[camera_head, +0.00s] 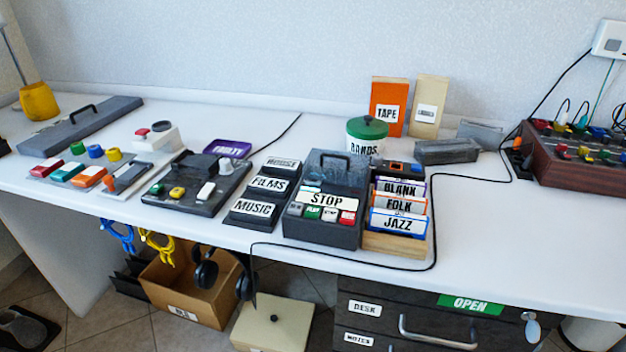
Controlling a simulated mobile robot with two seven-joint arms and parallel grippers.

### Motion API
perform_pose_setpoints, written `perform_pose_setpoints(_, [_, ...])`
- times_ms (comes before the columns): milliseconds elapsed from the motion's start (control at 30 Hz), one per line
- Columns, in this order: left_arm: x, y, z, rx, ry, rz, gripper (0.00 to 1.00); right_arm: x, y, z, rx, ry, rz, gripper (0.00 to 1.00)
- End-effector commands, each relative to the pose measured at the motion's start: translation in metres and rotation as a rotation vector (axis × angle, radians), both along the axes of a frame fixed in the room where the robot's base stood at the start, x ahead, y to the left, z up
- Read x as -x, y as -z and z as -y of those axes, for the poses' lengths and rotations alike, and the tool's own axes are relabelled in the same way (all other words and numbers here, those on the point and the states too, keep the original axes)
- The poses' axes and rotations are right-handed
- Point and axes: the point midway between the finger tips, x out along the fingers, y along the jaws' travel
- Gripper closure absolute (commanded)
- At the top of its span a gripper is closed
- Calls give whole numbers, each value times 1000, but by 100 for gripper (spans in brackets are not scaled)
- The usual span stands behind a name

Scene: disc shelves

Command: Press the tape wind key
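A dark grey tape machine (320,232) with a black handle stands near the front edge of the white desk, in the middle of the head view. A large white label reading STOP (326,200) lies across its top. Below that label is a row of small keys: a grey key (295,209) at the left, a green key (312,212), a pale key (330,215) and a red key (347,218) at the right. The key markings are too small to read surely, so I cannot tell which is the wind key. Neither of my grippers is in view.
A black rack labelled FILMS and MUSIC (255,210) stands close at the left. A wooden box of cards (395,243) stands close at the right. A black cable (435,225) runs along the front.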

Motion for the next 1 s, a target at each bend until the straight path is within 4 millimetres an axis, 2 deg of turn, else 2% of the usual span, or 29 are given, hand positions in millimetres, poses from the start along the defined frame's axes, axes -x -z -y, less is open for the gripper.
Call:
perform_pose_setpoints(67, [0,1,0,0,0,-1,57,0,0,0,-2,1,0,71])
perform_pose_setpoints(367, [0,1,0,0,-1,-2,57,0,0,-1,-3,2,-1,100])
perform_pose_setpoints(1000, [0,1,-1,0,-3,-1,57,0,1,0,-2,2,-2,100])
